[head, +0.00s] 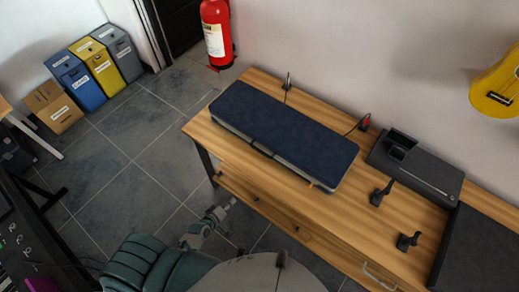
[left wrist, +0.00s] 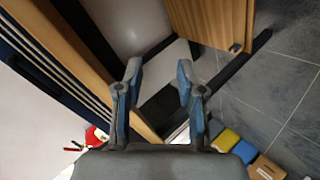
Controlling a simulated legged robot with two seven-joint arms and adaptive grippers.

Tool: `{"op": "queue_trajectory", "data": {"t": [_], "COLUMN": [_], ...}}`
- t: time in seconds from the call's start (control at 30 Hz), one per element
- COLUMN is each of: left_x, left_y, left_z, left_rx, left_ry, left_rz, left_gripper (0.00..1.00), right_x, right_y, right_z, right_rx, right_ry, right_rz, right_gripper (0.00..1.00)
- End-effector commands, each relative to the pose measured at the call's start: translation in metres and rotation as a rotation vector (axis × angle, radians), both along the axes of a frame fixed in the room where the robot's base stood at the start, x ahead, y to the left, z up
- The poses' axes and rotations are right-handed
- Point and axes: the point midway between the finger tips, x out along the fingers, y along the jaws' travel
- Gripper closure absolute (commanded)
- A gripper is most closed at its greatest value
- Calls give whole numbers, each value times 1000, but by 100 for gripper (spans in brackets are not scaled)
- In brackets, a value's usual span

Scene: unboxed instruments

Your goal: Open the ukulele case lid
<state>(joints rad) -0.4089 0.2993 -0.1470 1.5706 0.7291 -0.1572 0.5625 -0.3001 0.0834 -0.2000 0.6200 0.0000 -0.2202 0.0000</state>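The ukulele case (head: 285,130) is a long dark blue box with a pale lower edge. It lies flat on the wooden table with its lid shut. Small latches or tabs show along its front side. My left gripper (head: 222,212) is in front of the table, below and left of the case, and apart from it. In the left wrist view my left gripper (left wrist: 159,75) is open, with nothing between its fingers. A dark, pale-striped side, probably the case (left wrist: 35,75), shows at the left there. My right gripper is not in view.
The wooden table (head: 325,222) has bare top in front of the case. A black tray (head: 420,165) and small dark stands (head: 380,194) are to its right. A fire extinguisher (head: 217,33) stands behind left. Blue and yellow bins (head: 78,80) line the left wall. A yellow ukulele (head: 498,88) hangs right.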

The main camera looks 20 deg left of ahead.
Motion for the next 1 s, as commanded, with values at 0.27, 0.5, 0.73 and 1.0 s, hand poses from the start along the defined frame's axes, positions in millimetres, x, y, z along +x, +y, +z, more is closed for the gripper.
{"op": "queue_trajectory", "data": {"t": [0.27, 0.5, 0.73, 1.0], "left_x": [46, 63, 110, 167], "left_y": [-32, -42, -57, -79], "left_z": [177, 193, 183, 167], "left_rx": [-472, -531, -530, -527], "left_ry": [-216, -233, -235, -232], "left_rz": [81, 85, 84, 82], "left_gripper": [62, 62, 62, 62], "right_x": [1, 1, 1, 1], "right_y": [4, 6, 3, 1], "right_z": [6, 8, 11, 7], "right_rx": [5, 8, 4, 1], "right_ry": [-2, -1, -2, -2], "right_rz": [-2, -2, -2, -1], "right_gripper": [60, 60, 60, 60]}}
